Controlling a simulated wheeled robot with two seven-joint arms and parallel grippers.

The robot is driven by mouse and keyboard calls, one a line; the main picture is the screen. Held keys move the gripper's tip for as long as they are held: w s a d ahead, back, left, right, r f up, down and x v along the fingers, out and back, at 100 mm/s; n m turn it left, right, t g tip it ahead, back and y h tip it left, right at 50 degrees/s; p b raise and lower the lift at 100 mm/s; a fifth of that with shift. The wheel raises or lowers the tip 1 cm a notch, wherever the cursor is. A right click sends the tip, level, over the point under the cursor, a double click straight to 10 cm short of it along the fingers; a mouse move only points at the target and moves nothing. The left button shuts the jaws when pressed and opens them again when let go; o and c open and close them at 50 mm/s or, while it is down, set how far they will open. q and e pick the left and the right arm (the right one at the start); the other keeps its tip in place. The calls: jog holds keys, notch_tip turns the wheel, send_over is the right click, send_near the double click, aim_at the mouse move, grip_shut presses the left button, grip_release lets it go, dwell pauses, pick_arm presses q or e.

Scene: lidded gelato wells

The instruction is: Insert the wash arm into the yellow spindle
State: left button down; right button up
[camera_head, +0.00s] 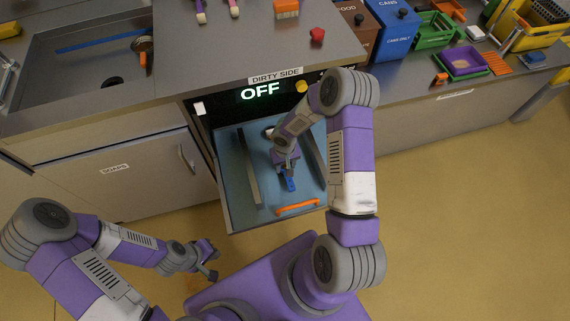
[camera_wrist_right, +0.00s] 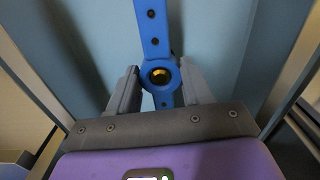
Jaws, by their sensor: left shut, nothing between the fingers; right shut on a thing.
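The blue wash arm (camera_head: 290,185) is in my right gripper (camera_head: 287,170), over the light-blue floor of the pulled-out drawer. In the right wrist view the wash arm (camera_wrist_right: 151,22) is a blue bar with a row of dark holes and a round hub. My right gripper (camera_wrist_right: 160,82) is shut with a finger on each side of the hub. Yellow of the spindle (camera_wrist_right: 160,74) shows through the hub's hole; how far the hub is from it or around it I cannot tell. My left gripper (camera_head: 211,268) is shut and empty, low above the floor at the left.
The drawer (camera_head: 223,185) has dark rails inside and an orange handle (camera_head: 298,207) at its front. Above it are a lit OFF display (camera_head: 260,92) and the steel counter (camera_head: 200,60). A sink (camera_head: 90,70) lies left; bins (camera_head: 397,35) and trays stand right.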

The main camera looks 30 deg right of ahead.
jog(key=shift+f+b, duration=0.35)
jog(key=shift+f, duration=0.05)
jog(key=shift+f, duration=0.7)
jog(key=o, duration=1.2)
jog(key=shift+o, duration=0.2)
jog(key=shift+r, duration=0.1)
jog(key=shift+r+p, duration=1.6)
jog(key=shift+r, duration=0.85)
notch_tip(320, 180, up, 8)
jog(key=p, duration=0.2)
jog(key=shift+f+p, duration=0.25)
jog(key=shift+p, duration=0.05)
